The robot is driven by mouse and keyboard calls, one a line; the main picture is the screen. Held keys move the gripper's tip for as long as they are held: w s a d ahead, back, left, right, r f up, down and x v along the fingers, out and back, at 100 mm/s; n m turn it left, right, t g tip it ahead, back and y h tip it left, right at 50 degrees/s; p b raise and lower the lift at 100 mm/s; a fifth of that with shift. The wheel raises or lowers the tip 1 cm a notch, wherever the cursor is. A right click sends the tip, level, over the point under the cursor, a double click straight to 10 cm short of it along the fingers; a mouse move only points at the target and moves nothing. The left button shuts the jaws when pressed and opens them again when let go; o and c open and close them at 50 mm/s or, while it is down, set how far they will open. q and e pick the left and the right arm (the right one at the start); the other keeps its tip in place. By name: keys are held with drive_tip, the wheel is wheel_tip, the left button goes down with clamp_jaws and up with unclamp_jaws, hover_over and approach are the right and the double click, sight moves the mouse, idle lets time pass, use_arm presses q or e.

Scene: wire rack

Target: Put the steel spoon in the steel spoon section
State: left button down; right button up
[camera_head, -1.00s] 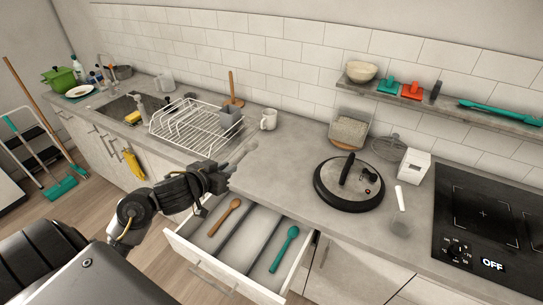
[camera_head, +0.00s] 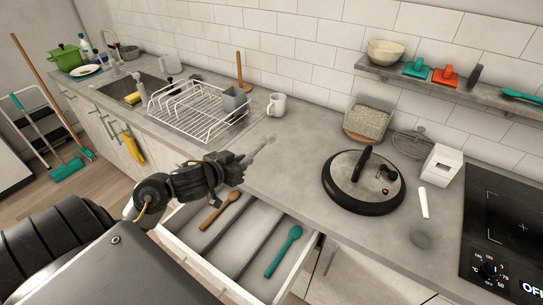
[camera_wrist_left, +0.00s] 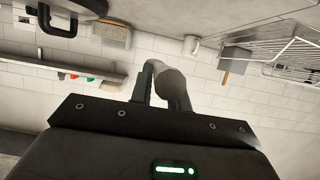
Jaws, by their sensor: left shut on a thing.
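The steel spoon (camera_head: 262,148) is grey and held in my left gripper (camera_head: 240,164), above the counter's front edge and the back of the open drawer. It points up and right, away from the gripper. In the left wrist view its rounded grey end (camera_wrist_left: 171,86) sits between the two fingers (camera_wrist_left: 163,92). The open drawer (camera_head: 200,265) has long sections split by dividers. A wooden spoon (camera_head: 221,210) lies in the left section and a teal spoon (camera_head: 284,250) in the right one. The middle section (camera_head: 243,240) looks empty. My right gripper is not in view.
A white dish rack (camera_head: 200,112) and a white mug (camera_head: 277,104) stand behind the gripper. A lidded pan (camera_head: 345,188) sits on the counter to the right. A white-handled utensil (camera_head: 423,203) lies right of it. The counter between mug and pan is clear.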

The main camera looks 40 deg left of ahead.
use_arm(q)
drive_tip(key=b, duration=0.2)
hover_over(263, 168)
drive_tip(key=s, duration=0.4)
wheel_tip(263, 168, down, 5)
drive_tip(key=w+f, duration=0.1)
drive_tip(key=f, duration=0.1)
drive_tip(key=w+f+b, duration=0.1)
drive_tip(key=shift+w+d+f, duration=0.15)
drive_tip(key=shift+w+d, duration=0.1)
drive_tip(key=shift+w, duration=0.1)
drive_tip(key=shift+w+a+f, duration=0.1)
drive_tip(key=shift+w+f, duration=0.45)
drive_tip(key=shift+f, duration=0.1)
wheel_tip(263, 168, down, 3)
drive_tip(key=shift+r, duration=0.1)
drive_tip(key=shift+f, duration=0.2)
drive_tip(key=shift+f, duration=0.15)
drive_tip(key=c, duration=1.3)
unclamp_jaws()
drive_tip(key=shift+c, duration=0.2)
